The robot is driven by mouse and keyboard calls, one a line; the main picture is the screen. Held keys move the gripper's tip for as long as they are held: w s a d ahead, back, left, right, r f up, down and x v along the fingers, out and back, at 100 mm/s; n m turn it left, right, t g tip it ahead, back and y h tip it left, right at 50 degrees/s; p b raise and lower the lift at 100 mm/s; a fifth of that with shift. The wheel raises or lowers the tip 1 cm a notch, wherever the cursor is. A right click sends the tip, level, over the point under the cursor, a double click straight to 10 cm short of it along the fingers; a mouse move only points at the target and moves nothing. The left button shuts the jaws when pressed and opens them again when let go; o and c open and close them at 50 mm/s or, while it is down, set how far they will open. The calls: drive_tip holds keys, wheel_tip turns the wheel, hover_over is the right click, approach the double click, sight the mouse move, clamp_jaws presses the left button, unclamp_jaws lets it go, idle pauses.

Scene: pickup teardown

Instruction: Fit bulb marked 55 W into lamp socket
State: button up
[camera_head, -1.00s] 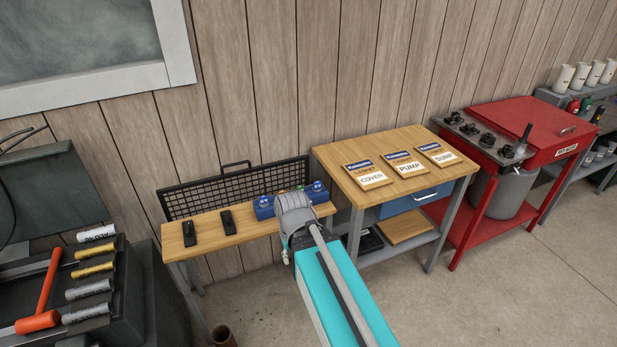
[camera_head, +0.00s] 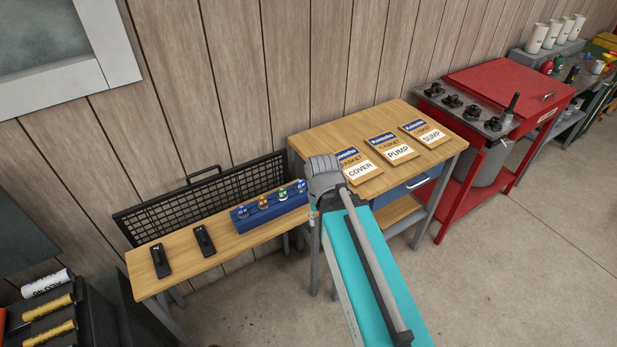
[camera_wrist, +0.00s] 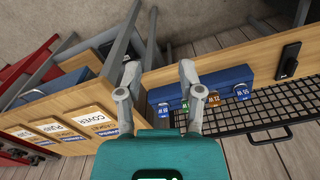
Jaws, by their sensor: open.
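My gripper (camera_wrist: 158,68) is open and empty in the wrist view, its fingers spread above the gap between two tables. Several small bulbs with coloured bases stand in a row in a blue rack (camera_head: 270,209) on the narrow wooden bench. One blue-labelled bulb (camera_wrist: 243,92) may be marked 55, but the print is too small to be sure. Two black pieces (camera_head: 160,260) (camera_head: 204,240) lie on the bench left of the rack. I cannot tell whether either is the lamp socket.
A black mesh panel (camera_head: 160,215) stands behind the bench (camera_head: 180,262). A wooden table (camera_head: 300,144) with gasket packets (camera_head: 395,149) is to the right, then a red parts washer (camera_head: 500,90). A tray with cylinders (camera_head: 50,308) is at lower left. Floor in front is clear.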

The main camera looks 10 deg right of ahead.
drive_tip(key=shift+w, duration=0.15)
drive_tip(key=shift+a, duration=0.15)
drive_tip(key=m+b, duration=0.4)
drive_tip(key=m, duration=1)
hover_over(301, 182)
wheel_tip(301, 182, down, 4)
drive_tip(key=shift+w, duration=0.1)
drive_tip(key=shift+f, duration=0.2)
wheel_tip(301, 182, down, 10)
drive_tip(key=b, duration=1)
drive_tip(key=shift+r, duration=0.2)
drive_tip(key=shift+c, duration=0.2)
